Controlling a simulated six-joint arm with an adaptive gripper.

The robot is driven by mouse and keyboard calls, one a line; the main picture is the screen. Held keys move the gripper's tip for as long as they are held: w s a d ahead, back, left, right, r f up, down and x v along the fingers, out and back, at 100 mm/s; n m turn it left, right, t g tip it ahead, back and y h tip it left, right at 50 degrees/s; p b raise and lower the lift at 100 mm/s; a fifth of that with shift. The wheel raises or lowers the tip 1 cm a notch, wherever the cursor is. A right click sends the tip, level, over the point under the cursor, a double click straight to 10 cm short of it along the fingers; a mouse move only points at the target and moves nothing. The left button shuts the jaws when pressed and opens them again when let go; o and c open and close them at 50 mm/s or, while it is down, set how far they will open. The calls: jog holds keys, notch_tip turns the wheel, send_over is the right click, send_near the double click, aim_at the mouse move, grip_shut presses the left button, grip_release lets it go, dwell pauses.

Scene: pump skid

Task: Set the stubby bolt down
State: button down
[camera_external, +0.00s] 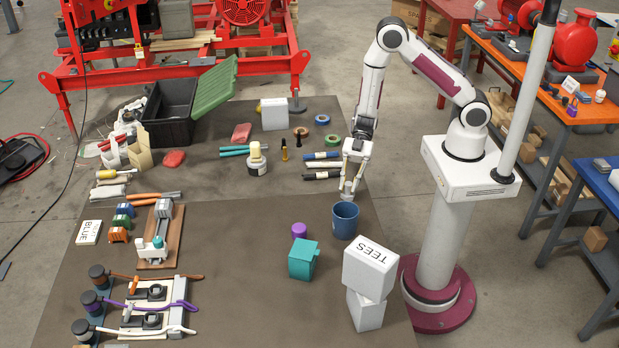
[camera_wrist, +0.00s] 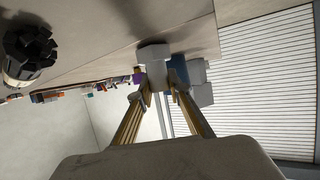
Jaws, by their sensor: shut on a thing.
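My gripper (camera_external: 348,192) points down just above the blue cup (camera_external: 345,219) near the right edge of the dark table mat. In the wrist view my gripper (camera_wrist: 160,92) has its two fingers closed on a small grey piece (camera_wrist: 154,72), which I take to be the stubby bolt. Its grey blocky end shows beyond the fingertips. In the external view the bolt is too small to make out clearly. Whether its lower end reaches into the cup cannot be told.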

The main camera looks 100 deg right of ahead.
aim_at(348, 184)
jog(key=shift+r, duration=4.85)
jog(key=w+a+m+t+h, duration=0.1)
jog(key=w+a, duration=0.4)
jog(key=w, duration=0.5)
jog(key=w+a+m+t+h, duration=0.1)
jog(key=w+a, duration=0.4)
jog(key=w, duration=0.5)
jog(key=w+a+m+t+h, duration=0.1)
jog(key=w+a+m+t, duration=0.2)
jog(key=w+a, duration=0.3)
jog(key=w, duration=0.4)
jog(key=shift+r, duration=0.15)
jog(key=shift+f, duration=3.1)
